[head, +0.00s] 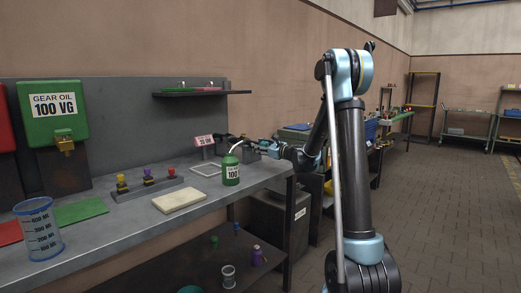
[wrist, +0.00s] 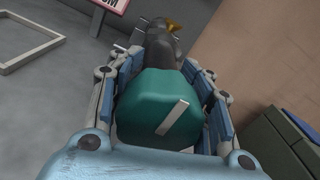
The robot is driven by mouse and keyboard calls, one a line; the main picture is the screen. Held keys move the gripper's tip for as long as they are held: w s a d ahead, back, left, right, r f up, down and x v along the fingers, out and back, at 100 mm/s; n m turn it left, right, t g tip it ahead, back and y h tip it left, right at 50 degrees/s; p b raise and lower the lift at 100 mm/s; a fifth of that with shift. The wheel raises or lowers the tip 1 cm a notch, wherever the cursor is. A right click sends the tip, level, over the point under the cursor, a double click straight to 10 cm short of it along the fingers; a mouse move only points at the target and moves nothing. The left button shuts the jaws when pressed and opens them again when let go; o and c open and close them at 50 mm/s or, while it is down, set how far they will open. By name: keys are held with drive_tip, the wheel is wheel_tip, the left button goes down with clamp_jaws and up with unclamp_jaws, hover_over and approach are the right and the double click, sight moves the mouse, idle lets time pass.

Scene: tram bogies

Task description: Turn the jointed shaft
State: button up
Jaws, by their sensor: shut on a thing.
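The jointed shaft shows in the wrist view as a teal faceted end (wrist: 160,115) with a pale bar on its face, and a dark grey body (wrist: 160,55) beyond it. A small yellow-orange piece (wrist: 173,25) shows at its far end. My gripper (wrist: 167,78) has its blue-padded fingers on both sides of the teal end and is shut on it. In the head view my gripper (head: 284,150) reaches to the bench's right end, where the dark shaft body (head: 251,152) is small and partly hidden.
A green oil can (head: 231,172) stands on the bench (head: 145,223) just left of my gripper. A pink-edged sign (head: 204,140) and a pale square frame (head: 204,170) are close by. A peg rack (head: 147,190), pale block (head: 180,200) and beaker (head: 38,230) are further left. The aisle floor (head: 440,220) is clear.

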drive_tip(key=o, duration=0.8)
drive_tip(key=v, duration=1.2)
drive_tip(key=shift+f, duration=0.1)
drive_tip(key=shift+s, duration=0.1)
